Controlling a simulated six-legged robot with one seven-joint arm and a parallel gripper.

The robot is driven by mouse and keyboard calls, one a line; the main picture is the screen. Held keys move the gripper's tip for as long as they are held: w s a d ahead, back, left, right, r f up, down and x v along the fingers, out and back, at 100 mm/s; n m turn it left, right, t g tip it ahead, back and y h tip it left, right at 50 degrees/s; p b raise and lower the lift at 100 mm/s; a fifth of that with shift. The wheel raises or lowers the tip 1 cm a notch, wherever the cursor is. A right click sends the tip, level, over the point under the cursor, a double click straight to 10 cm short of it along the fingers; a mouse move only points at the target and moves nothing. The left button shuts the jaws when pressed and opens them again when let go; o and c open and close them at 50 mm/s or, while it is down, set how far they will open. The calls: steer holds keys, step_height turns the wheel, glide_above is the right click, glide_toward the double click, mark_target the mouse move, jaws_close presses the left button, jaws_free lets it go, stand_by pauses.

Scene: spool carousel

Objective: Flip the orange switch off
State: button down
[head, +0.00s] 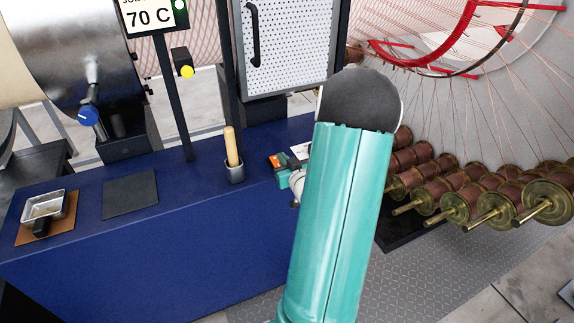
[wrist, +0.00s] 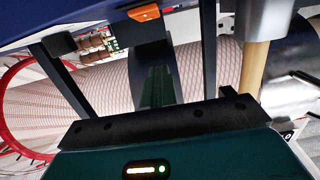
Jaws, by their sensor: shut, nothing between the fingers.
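The orange switch (wrist: 145,12) shows in the wrist view as a small orange block against the blue bench, near the top edge. In the head view a small orange patch (head: 276,160) shows at the bench's right end, beside my arm; I cannot tell its on or off position. My gripper (wrist: 153,62) is shut and empty in the middle of the wrist view, with its tips below the orange block in the picture and seemingly apart from it. In the head view my teal arm hides most of the gripper and part of the area around the switch.
A blue bench (head: 150,225) carries a pot with a wooden handle (head: 232,148), a dark mat (head: 130,194) and a metal tray (head: 43,204). A white perforated panel (head: 292,45) stands behind. Copper spools (head: 470,203) fill the right. The bench's front-middle top is clear.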

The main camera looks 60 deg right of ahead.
mark_target(276, 164)
steer(key=x, duration=0.5)
steer(key=shift+w+d+f, duration=0.1)
steer(key=shift+w, duration=0.15)
step_height(276, 164, down, 2)
steer(key=shift+f, duration=0.95)
steer(key=shift+w+d, duration=0.1)
steer(key=shift+w, duration=0.05)
steer(key=shift+f+g, duration=0.25)
steer(key=shift+g, duration=0.15)
steer(key=shift+w+r, duration=0.1)
